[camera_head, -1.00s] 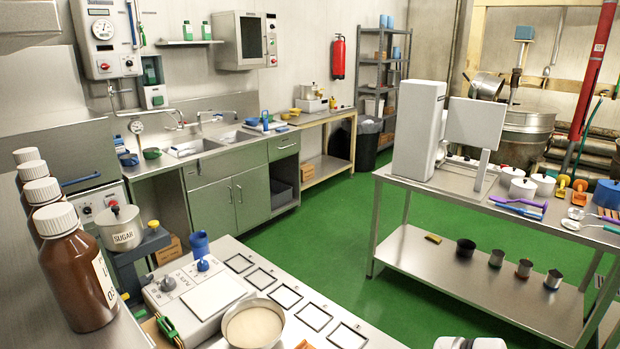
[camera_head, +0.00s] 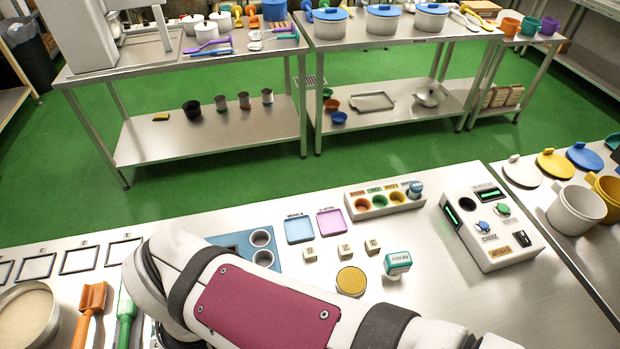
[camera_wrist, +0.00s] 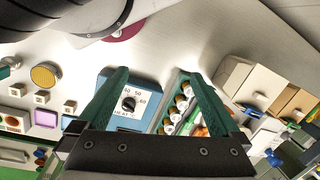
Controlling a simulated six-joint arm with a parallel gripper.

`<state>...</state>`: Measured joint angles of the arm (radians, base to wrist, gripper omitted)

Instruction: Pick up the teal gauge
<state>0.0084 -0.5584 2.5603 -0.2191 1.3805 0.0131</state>
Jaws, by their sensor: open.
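The likely teal gauge is a small teal block (camera_head: 397,264) with a pale label, standing on the steel bench in the head view, right of a yellow disc (camera_head: 351,281). In the wrist view a bit of teal (camera_wrist: 5,71) shows at the left edge, beside the yellow disc (camera_wrist: 45,75); most of it is cut off. My gripper (camera_wrist: 155,75) is open and empty, with dark green fingers spread over a blue heater box with a dial (camera_wrist: 129,103). The gauge is well to the left of the fingers in that view. My gripper is not in the head view.
Several small cream cubes (camera_head: 345,251) stand near the gauge. Blue (camera_head: 299,230) and pink (camera_head: 331,222) trays lie behind them. Bare bench lies right of the gauge.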

